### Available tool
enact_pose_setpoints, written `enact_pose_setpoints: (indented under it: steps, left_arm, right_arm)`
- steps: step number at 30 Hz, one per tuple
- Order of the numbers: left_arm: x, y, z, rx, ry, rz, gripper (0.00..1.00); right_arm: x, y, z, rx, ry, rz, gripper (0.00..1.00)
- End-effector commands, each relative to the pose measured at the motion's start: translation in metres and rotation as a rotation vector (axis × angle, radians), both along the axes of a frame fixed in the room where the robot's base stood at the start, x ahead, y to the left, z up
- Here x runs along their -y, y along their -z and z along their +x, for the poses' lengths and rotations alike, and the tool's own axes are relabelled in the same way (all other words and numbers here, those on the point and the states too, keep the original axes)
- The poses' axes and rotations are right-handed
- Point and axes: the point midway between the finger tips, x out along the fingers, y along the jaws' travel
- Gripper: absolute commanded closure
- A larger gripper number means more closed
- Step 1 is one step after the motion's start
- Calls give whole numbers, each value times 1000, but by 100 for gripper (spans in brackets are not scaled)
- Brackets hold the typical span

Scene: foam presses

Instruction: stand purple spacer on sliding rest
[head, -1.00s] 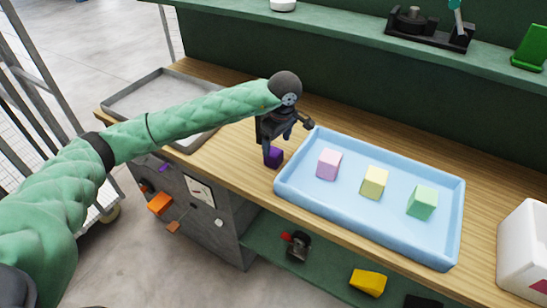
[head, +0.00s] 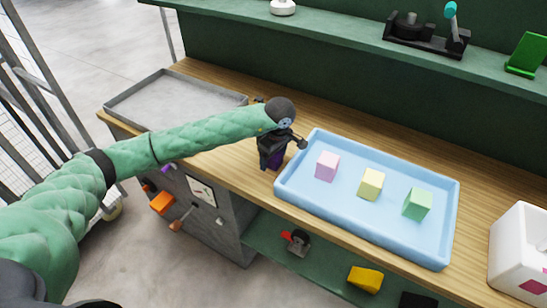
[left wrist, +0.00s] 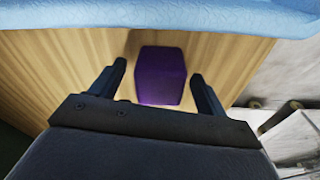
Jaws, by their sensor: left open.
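The purple spacer (head: 277,161) stands on the wooden bench, just left of the blue tray, and is partly hidden by my left gripper (head: 270,164). The spacer shows whole in the left wrist view (left wrist: 161,75). There my open left gripper (left wrist: 158,82) has one finger on each side of it, with a gap on both sides. I cannot tell which thing is the sliding rest. My right gripper is not in view.
The blue tray (head: 313,202) holds pink, yellow and green foam cubes. A grey tray (head: 165,99) lies at the bench's left end. A white container (head: 520,245) stands at the right. The upper shelf holds a black device (head: 428,40) and a green stand (head: 526,54).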

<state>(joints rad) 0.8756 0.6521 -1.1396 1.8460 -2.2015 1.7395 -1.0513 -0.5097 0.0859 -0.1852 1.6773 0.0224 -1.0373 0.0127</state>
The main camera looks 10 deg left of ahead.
Motion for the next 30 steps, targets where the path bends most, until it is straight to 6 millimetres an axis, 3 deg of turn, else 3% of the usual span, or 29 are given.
enact_pose_setpoints:
  steps: [8,16,20,30]
  left_arm:
    - [0,2,0,0,0,0,25]
    - [0,2,0,0,0,0,78]
    - [0,1,0,1,0,0,82]
    - [0,-3,1,2,0,0,82]
  right_arm:
    - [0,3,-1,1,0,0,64]
    - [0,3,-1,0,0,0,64]
    - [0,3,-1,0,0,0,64]
    - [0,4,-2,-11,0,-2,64]
